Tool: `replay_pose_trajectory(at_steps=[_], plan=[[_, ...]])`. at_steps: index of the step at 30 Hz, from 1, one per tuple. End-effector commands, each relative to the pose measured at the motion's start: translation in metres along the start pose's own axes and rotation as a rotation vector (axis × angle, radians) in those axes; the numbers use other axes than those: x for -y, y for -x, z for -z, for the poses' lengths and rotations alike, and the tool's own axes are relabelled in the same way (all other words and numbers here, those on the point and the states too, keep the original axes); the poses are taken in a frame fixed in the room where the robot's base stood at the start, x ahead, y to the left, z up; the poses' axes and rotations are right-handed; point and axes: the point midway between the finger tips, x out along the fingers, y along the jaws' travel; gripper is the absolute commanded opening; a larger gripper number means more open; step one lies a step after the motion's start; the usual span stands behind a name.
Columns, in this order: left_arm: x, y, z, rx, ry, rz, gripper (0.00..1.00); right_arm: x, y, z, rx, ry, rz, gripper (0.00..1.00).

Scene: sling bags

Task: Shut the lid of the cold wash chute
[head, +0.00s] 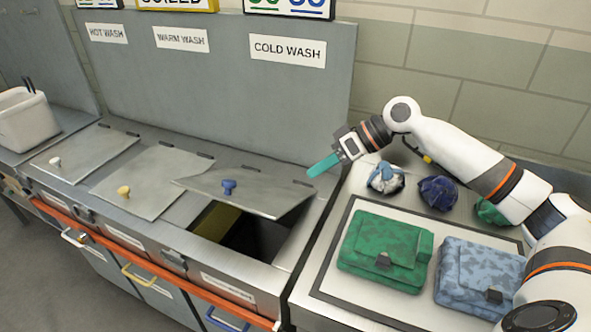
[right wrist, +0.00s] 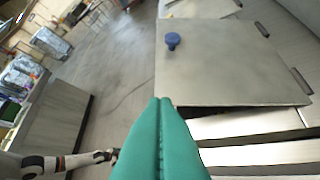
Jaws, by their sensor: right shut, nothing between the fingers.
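The cold wash lid (head: 250,193) is a grey metal flap with a blue knob (head: 229,187), under the COLD WASH label. It is tilted partly open, with its front edge raised above the dark chute opening (head: 250,238). My right gripper (head: 323,166), with teal fingers, is shut and empty beside the lid's right back corner. In the right wrist view the lid (right wrist: 220,75) lies just beyond the closed fingertips (right wrist: 160,102); contact cannot be told. An arm of mine with its small gripper (right wrist: 104,156) shows at the lower left there, too small to read.
The warm wash lid (head: 150,182) with a yellow knob and the hot wash lid (head: 80,153) with a white knob lie flat. Right of the chute, a tray (head: 340,258) holds a green bag (head: 385,250) and a blue bag (head: 478,275). Rolled bundles (head: 438,192) lie behind.

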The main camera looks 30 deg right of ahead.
Motion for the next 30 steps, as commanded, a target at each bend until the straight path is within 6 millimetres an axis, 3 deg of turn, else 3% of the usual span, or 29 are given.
replay_pose_trajectory(at_steps=[5, 13, 21, 30], plan=[[0.007, 0.015, 0.015, -0.025, -0.003, 0.009, 0.93, -0.003, -0.032, -0.003, 0.002, 0.0, -0.005, 0.0], [0.005, 0.035, 0.003, -0.01, -0.004, 0.007, 0.93, -0.003, -0.089, -0.004, 0.003, 0.0, -0.004, 0.0], [-0.001, 0.048, -0.01, 0.008, -0.004, 0.001, 0.93, -0.001, -0.113, 0.023, 0.002, -0.002, 0.0, 0.0], [0.0, 0.048, -0.002, -0.003, -0.003, 0.001, 0.93, 0.0, -0.118, 0.028, 0.004, 0.001, 0.0, 0.0]])
